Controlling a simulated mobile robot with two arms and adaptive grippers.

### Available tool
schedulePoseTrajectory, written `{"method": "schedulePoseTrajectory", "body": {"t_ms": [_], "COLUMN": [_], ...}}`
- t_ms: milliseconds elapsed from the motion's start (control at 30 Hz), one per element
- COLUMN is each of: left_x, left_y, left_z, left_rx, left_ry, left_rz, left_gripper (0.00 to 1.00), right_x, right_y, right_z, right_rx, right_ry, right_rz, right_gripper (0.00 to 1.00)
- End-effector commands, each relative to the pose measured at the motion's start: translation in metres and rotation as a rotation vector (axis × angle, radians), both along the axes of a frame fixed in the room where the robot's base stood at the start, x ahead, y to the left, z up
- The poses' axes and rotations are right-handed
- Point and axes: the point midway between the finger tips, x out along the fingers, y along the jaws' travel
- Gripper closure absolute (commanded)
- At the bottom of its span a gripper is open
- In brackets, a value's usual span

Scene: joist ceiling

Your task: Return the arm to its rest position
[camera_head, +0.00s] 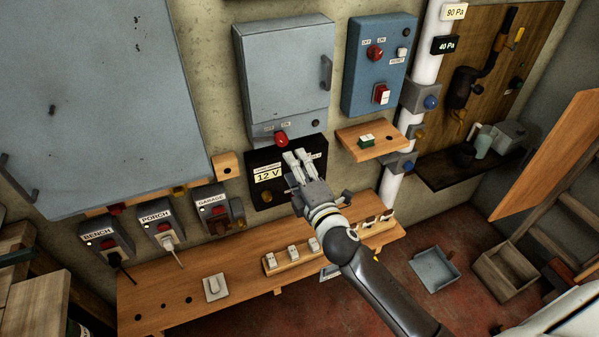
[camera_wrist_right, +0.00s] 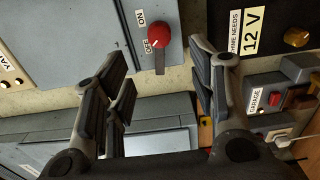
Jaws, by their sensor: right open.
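My right arm (camera_head: 385,290) reaches in from the lower right in the head view. Its gripper (camera_head: 295,157) is in front of the black 12 V box (camera_head: 266,199), just below the grey wall cabinet (camera_head: 285,75). In the right wrist view the fingers of the gripper (camera_wrist_right: 158,62) are spread apart with nothing held between them. A red knob (camera_wrist_right: 165,30) beside ON and OFF labels appears between and beyond the fingertips. The gripper covers part of the 12 V box in the head view. My left gripper is not in view.
A wooden shelf (camera_head: 150,295) with sockets and switches runs below. Plugged boxes labelled BENCH (camera_head: 100,245), PORCH (camera_head: 160,230) and GARAGE (camera_head: 215,210) are left. A blue switch box (camera_head: 378,55), small wooden shelf (camera_head: 370,147) and white pipe (camera_head: 425,65) are right.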

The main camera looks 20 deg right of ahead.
Motion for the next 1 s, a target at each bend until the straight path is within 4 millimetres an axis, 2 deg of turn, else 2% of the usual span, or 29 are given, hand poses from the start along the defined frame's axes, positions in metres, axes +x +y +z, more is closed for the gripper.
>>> {"method": "schedulePoseTrajectory", "body": {"t_ms": [200, 667, 767, 867, 967, 1000], "left_x": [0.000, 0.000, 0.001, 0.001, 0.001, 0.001], "left_y": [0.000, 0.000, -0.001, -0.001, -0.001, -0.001], "left_z": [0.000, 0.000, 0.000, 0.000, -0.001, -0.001], "left_rx": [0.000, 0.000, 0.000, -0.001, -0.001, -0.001], "left_ry": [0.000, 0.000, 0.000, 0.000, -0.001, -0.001], "left_rz": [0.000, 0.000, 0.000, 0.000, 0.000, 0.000], "left_gripper": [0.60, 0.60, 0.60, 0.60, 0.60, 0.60], "right_x": [-0.015, -0.016, -0.016, -0.016, -0.022, -0.027], "right_y": [-0.001, -0.001, -0.001, -0.004, -0.008, -0.010], "right_z": [0.001, 0.001, -0.006, -0.038, -0.096, -0.125], "right_rx": [-0.001, 0.000, 0.008, 0.049, 0.132, 0.175], "right_ry": [-0.001, -0.001, 0.013, 0.076, 0.191, 0.248], "right_rz": [0.000, 0.000, -0.001, -0.007, -0.024, -0.036], "right_gripper": [0.48, 0.48, 0.48, 0.48, 0.48, 0.48]}}
